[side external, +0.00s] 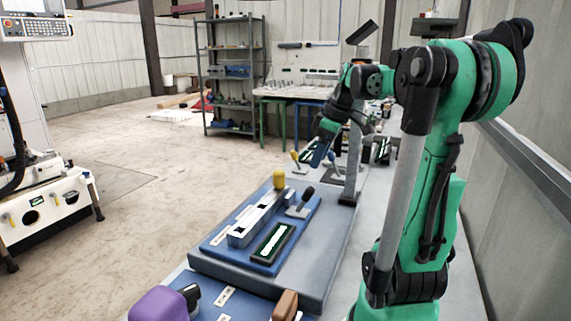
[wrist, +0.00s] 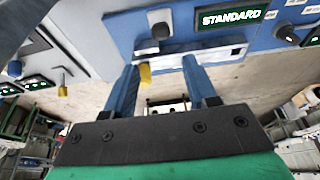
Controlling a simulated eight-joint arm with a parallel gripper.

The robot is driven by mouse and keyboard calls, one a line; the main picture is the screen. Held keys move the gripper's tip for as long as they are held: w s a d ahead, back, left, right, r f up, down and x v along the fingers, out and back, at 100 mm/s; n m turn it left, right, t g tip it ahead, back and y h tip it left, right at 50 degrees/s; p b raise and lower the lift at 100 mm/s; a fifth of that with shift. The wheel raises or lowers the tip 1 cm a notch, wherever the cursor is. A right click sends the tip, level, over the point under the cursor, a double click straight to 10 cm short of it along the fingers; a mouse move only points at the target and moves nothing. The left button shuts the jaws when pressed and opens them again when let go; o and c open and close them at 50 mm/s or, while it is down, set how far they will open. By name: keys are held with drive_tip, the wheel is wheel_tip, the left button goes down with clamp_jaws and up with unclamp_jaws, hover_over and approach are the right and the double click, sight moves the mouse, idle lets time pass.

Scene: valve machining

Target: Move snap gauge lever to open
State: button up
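The gauge fixture is a grey metal block (side external: 258,215) on a blue base plate (side external: 225,238). A lever with a yellow knob (side external: 279,180) stands upright at its far end, and a black-handled lever (side external: 303,201) leans beside it. I cannot tell which is the snap gauge lever. My gripper (side external: 319,152) hangs beyond and above the fixture, pointing down. In the wrist view its two blue fingers (wrist: 162,88) are apart. A yellow knob (wrist: 145,75) appears between them, nearer the left finger; contact is unclear. A black knob (wrist: 160,31) and a display reading STANDARD (wrist: 232,17) are beyond.
A grey post (side external: 351,165) stands right of the fixture, close to my arm. Smaller yellow-knobbed levers (side external: 294,156) and dark panels are farther along the bench. A purple block (side external: 160,304) and a brown block (side external: 286,305) are in front. Open floor lies left.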

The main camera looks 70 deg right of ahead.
sight(307, 196)
drive_tip(key=shift+o, duration=0.2)
drive_tip(key=shift+t, duration=0.4)
drive_tip(key=f, duration=0.4)
drive_tip(key=w+f, duration=0.1)
drive_tip(key=f, duration=0.1)
drive_tip(key=shift+a+f, duration=0.15)
drive_tip(key=shift+f, duration=0.1)
drive_tip(key=shift+x, duration=2.75)
drive_tip(key=shift+s, duration=0.1)
clamp_jaws()
